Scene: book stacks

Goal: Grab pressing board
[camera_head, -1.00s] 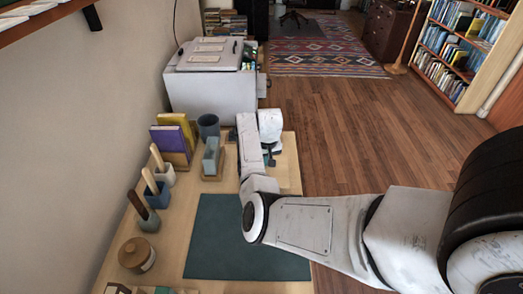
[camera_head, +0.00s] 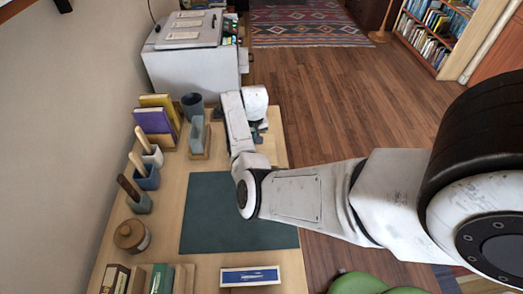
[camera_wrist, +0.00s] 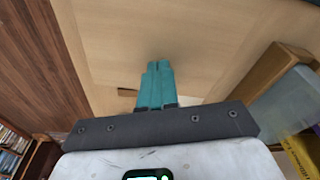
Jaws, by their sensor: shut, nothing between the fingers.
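My gripper (camera_wrist: 155,82) has teal fingers, shut and empty, above the pale wooden worktop (camera_wrist: 120,35) in the wrist view. In the head view my gripper (camera_head: 256,133) is at the far right part of the worktop, partly hidden by my arm. No pressing board can be named for certain. A thin tan board-like piece (camera_head: 185,279) stands at the near edge beside a green book (camera_head: 161,279), cut off by the frame. A grey-blue block in a wooden holder (camera_head: 198,135) stands left of my gripper; it also shows at the right of the wrist view (camera_wrist: 285,100).
A dark green mat (camera_head: 215,215) lies mid-worktop under my arm. Brushes in pots (camera_head: 146,175), a round wooden jar (camera_head: 131,236) and yellow and purple books (camera_head: 155,120) line the wall side. A blue-and-white box (camera_head: 249,277) lies in front. A grey machine (camera_head: 185,65) stands behind.

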